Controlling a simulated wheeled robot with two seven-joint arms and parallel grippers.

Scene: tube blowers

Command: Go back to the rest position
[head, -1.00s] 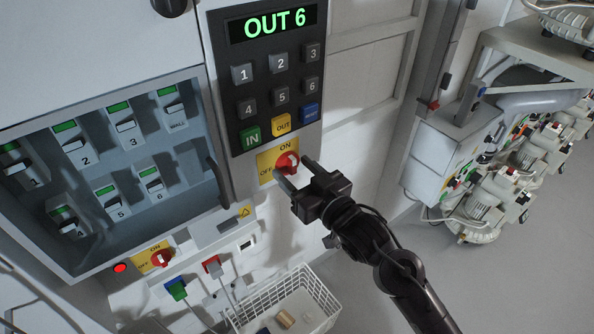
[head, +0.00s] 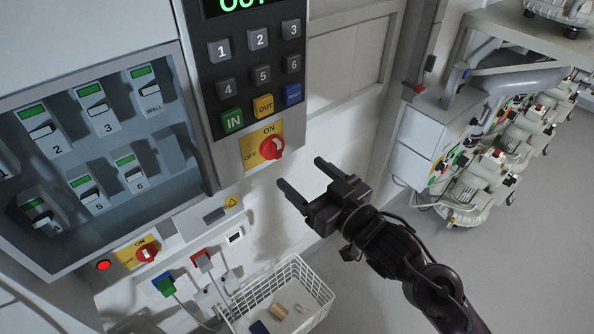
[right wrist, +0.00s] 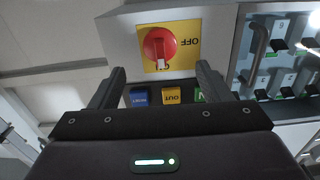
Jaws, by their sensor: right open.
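My right gripper (head: 307,180) is open and empty in the head view. It stands below and to the right of the red rotary switch (head: 271,148) on its yellow ON/OFF plate, apart from it. In the right wrist view the same red switch (right wrist: 159,45) shows upside down between and beyond the two open fingers (right wrist: 160,80). The keypad panel (head: 204,105) is above the switch, with number keys, IN, OUT and a blue key. Its green display (head: 243,5) is cut off at the top edge. My left gripper is not in view.
A breaker cabinet (head: 186,130) with several switches is at left. A second red rotary switch (head: 146,252) and a lit red lamp (head: 103,266) sit below it. A white wire basket (head: 314,287) stands below my gripper. Blower machines (head: 470,190) line the right, with clear floor (head: 540,270).

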